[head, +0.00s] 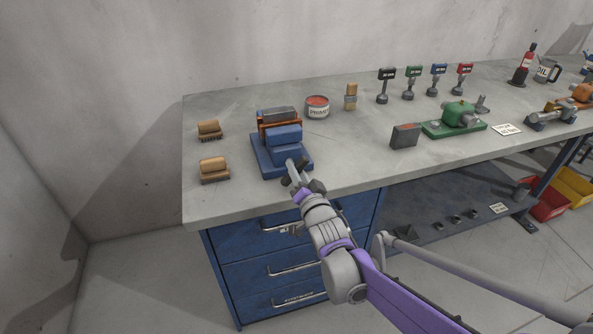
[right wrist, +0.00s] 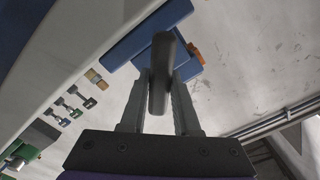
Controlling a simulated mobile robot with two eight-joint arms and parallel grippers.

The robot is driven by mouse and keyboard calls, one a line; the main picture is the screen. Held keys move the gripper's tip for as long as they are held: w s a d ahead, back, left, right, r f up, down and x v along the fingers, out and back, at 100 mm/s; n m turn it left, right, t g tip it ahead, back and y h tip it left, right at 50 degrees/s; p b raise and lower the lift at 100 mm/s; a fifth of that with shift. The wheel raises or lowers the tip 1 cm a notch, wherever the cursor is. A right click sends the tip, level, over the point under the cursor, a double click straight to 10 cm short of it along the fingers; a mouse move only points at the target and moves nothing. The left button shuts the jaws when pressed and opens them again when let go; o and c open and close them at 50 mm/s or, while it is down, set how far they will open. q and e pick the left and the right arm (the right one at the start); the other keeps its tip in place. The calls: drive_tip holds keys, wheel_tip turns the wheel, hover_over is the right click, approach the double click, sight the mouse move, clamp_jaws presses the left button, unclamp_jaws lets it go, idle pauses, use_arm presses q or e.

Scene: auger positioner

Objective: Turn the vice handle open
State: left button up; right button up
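The blue vice (head: 284,135) stands on its blue base near the front left edge of the bench, with an orange and dark grey part behind. Its grey handle (head: 292,169) points toward the front edge. My right gripper (head: 298,181) is at the handle's near end. In the right wrist view the dark handle (right wrist: 161,72) runs between the two fingers of my right gripper (right wrist: 161,85). The fingers sit close against its sides and look shut on it. The vice (right wrist: 158,38) shows beyond the fingertips. My left gripper is not in view.
Two wooden brushes (head: 212,169) lie left of the vice. A red-topped tin (head: 317,107) and a small wooden-topped brush (head: 350,97) stand behind it. A grey block (head: 405,136) and a green machine (head: 456,118) stand to the right. Blue drawers (head: 263,240) are below.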

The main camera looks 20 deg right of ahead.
clamp_jaws()
drive_tip(key=n, duration=0.2)
drive_tip(key=n+p, duration=0.1)
drive_tip(key=n, duration=0.2)
drive_tip(key=shift+a+r+n+p, duration=0.15)
drive_tip(key=shift+n+p, duration=0.15)
drive_tip(key=n+p, duration=0.1)
drive_tip(key=n, duration=0.3)
drive_tip(key=shift+a+n, duration=0.1)
drive_tip(key=shift+n, duration=0.2)
drive_tip(key=n, duration=0.4)
drive_tip(key=shift+a+n+p, duration=0.1)
drive_tip(key=shift+n+p, duration=0.2)
drive_tip(key=n, duration=0.5)
drive_tip(key=shift+a+f+p, duration=0.1)
drive_tip(key=shift+f+p, duration=0.1)
drive_tip(key=shift+p, duration=0.1)
drive_tip(key=n, duration=0.6)
drive_tip(key=shift+f, duration=0.15)
drive_tip(key=shift+n, duration=0.3)
